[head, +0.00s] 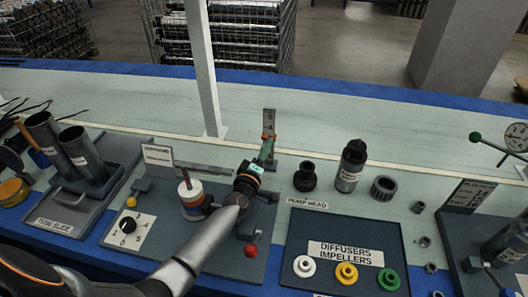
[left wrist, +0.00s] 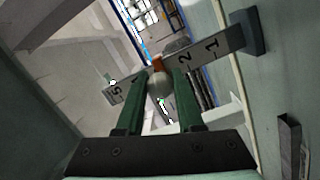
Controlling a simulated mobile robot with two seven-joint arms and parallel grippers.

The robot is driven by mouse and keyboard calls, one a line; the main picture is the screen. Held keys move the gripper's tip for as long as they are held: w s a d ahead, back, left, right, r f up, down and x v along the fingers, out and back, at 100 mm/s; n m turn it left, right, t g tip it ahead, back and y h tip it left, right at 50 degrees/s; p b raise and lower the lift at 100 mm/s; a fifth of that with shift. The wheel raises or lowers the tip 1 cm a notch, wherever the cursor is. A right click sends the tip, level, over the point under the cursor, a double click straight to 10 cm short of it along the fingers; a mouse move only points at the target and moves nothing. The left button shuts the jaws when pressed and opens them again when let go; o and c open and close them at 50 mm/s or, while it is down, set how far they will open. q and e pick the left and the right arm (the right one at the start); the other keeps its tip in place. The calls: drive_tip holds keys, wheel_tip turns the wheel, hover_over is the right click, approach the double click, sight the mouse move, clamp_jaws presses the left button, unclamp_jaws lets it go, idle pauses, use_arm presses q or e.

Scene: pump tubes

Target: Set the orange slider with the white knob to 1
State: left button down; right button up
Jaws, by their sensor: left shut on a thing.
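The upright grey scale plate (head: 269,120) stands behind my left gripper in the head view, with 5 and 4 readable near its top. In the left wrist view the scale plate (left wrist: 229,40) runs from 5 at left to 1 at right. The orange slider (left wrist: 157,63) sits between the 2 and the 5, around where 3 is; its own mark is hidden. Its white knob (left wrist: 160,83) is between the two green fingers of my left gripper (left wrist: 160,88), which is shut on it. The left gripper (head: 266,150) also shows in the head view. My right gripper is not seen.
A red knob (head: 250,251) lies near my forearm. Right are a dark tray (head: 391,237) with coloured parts and a black-capped bottle (head: 350,167). A white post (head: 204,75) stands behind.

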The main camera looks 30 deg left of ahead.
use_arm(q)
drive_tip(key=shift+f, duration=0.4)
drive_tip(key=c, duration=0.5)
unclamp_jaws()
drive_tip(key=s, duration=0.2)
drive_tip(key=s+p, duration=0.1)
drive_tip(key=s, duration=0.4)
drive_tip(key=shift+s+d+p, duration=0.25)
drive_tip(key=shift+d+p, duration=0.1)
drive_tip(key=shift+r, duration=0.15)
